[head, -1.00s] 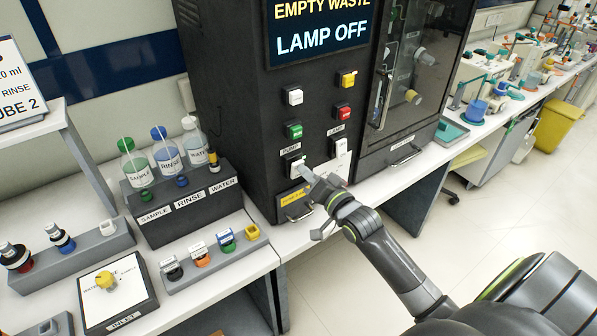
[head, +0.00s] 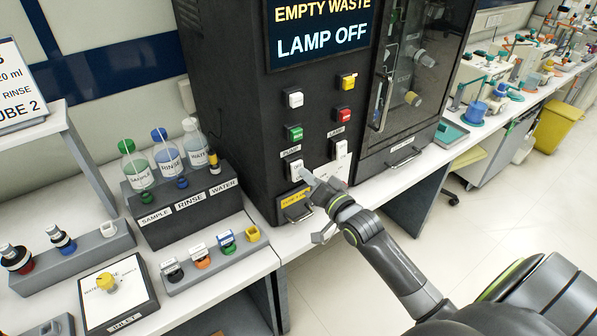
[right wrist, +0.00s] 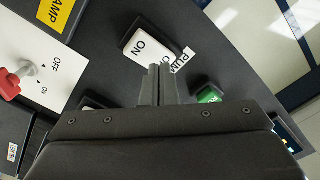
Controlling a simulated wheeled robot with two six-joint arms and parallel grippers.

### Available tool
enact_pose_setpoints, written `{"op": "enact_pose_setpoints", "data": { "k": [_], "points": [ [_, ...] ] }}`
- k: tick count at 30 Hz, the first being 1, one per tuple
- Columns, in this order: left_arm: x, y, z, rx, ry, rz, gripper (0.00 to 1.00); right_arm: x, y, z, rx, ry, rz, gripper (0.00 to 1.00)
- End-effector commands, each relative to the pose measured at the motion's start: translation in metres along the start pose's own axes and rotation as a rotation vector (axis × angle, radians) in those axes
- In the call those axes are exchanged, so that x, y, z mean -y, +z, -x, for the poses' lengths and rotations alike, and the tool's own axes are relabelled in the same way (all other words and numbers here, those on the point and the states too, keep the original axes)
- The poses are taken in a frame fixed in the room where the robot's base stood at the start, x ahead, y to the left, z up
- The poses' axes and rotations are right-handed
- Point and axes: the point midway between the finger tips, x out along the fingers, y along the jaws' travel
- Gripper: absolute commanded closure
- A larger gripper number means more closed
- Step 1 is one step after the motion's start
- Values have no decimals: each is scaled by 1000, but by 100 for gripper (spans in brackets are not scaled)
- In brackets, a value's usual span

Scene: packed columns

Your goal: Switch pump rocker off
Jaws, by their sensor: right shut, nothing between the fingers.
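The pump rocker (head: 296,169) is a white switch in a dark frame, low on the front of the black machine, under the PUMP label. In the right wrist view the rocker (right wrist: 140,47) shows ON lettering on its white face; its tilt is hard to judge. My right gripper (head: 306,173) is shut and empty, with its fingertips at the right side of the rocker in the head view. In the right wrist view its fingertips (right wrist: 160,70) overlap the rocker's edge; I cannot tell whether they touch. My left gripper is not in view.
The lamp rocker (head: 341,149) is close to the right. Green (head: 294,132), red (head: 343,113), white (head: 295,97) and yellow (head: 348,80) buttons sit above. A red lever (right wrist: 10,84) on a white plate is nearby. The bottle rack (head: 188,208) stands left.

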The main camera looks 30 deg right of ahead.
Motion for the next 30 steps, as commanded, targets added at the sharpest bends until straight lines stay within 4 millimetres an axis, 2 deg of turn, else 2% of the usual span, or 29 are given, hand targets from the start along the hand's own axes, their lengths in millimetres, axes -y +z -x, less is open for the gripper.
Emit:
{"op": "enact_pose_setpoints", "data": {
  "k": [18, 30],
  "points": [
    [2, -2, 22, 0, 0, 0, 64, 1, -1, 50, 1, 1, 0, 100],
    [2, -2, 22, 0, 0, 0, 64, 1, 0, 56, -1, -2, 0, 100]
  ]
}}
